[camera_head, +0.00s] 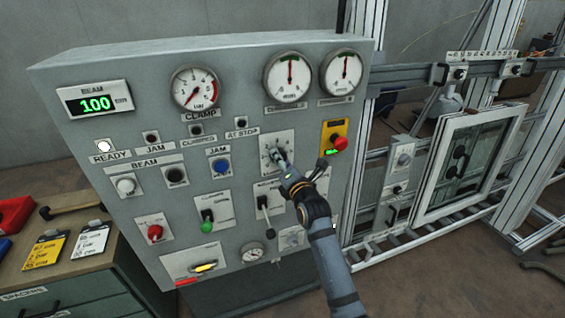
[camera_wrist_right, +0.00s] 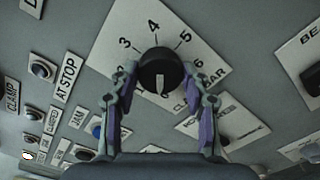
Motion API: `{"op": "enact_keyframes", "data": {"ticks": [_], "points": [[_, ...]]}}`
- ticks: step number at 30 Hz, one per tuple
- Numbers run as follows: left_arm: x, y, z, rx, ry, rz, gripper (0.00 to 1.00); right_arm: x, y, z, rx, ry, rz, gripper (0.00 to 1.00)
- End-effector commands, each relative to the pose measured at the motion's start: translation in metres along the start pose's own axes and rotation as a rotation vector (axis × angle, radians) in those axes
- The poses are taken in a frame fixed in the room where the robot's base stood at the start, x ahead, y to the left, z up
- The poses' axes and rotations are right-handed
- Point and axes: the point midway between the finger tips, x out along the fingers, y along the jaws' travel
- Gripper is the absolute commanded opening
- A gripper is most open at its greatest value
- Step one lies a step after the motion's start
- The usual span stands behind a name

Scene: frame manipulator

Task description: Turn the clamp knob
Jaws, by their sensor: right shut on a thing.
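The clamp knob (camera_wrist_right: 161,66) is black and round, with a white mark on its face. It sits on a white dial plate (camera_wrist_right: 122,32) with the numbers 3 to 6 readable around it; other markings are partly hidden by the fingers. My right gripper (camera_wrist_right: 160,75) has one finger on each side of the knob and is shut on it. In the head view my right gripper (camera_head: 279,160) reaches up to the dial plate (camera_head: 285,140), covering part of it. The clamp gauge (camera_head: 195,88) has a red needle. My left gripper is not in view.
A red emergency button (camera_head: 339,143) on a yellow plate is right of the knob. A blue jam button (camera_head: 221,165) and a green-tipped lever (camera_head: 206,222) are left of it. The beam display (camera_head: 95,102) reads 100. A metal frame (camera_head: 377,110) stands at right.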

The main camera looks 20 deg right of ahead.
Motion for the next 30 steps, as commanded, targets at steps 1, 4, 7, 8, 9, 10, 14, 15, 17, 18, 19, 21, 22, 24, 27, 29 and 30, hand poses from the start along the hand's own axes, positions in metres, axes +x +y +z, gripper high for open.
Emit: {"op": "enact_keyframes", "data": {"ticks": [1,4,7,8,9,10,14,15,17,18,19,21,22,24,27,29,30], "points": [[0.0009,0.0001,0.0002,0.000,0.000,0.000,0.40,0.0001,0.0004,0.0001,-0.025,-0.001,0.001,0.15],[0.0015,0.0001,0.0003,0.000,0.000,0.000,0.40,0.0001,0.0005,0.0001,-0.072,-0.001,0.001,0.15],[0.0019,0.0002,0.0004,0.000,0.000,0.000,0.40,0.0001,0.0006,0.0001,-0.109,-0.001,0.001,0.15],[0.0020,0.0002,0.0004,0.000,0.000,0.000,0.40,0.0001,0.0007,0.0001,-0.118,-0.001,0.001,0.15],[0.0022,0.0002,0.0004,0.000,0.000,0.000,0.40,0.0001,0.0007,0.0001,-0.128,-0.001,0.001,0.15],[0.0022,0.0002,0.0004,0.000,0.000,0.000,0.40,0.0001,0.0008,0.0001,-0.134,-0.001,0.001,0.15],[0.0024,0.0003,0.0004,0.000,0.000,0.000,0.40,0.0001,0.0008,0.0001,-0.153,0.000,0.001,0.15],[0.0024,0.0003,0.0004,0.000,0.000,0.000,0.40,0.0001,0.0009,0.0001,-0.156,0.000,0.001,0.15],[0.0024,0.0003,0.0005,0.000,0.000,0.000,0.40,0.0001,0.0009,0.0001,-0.158,0.000,0.001,0.15],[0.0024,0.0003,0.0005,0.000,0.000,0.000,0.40,0.0001,0.0009,0.0001,-0.159,0.000,0.001,0.15],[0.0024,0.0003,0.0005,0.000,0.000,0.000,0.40,0.0001,0.0008,0.0001,-0.160,0.000,0.001,0.15],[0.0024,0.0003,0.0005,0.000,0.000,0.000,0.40,0.0001,0.0008,0.0001,-0.160,0.000,0.001,0.15],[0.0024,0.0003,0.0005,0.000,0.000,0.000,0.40,0.0001,0.0008,0.0002,-0.160,0.000,0.001,0.15],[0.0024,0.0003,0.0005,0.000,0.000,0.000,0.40,0.0001,0.0008,0.0001,-0.160,0.000,0.000,0.15],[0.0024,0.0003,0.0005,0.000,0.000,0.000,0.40,0.0001,0.0007,0.0001,-0.160,0.000,0.000,0.48],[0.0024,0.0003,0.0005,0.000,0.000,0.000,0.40,0.0001,0.0007,0.0001,-0.160,0.000,0.000,0.56],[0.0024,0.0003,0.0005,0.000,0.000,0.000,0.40,0.0001,0.0007,0.0001,-0.160,0.000,0.000,0.62]]}}
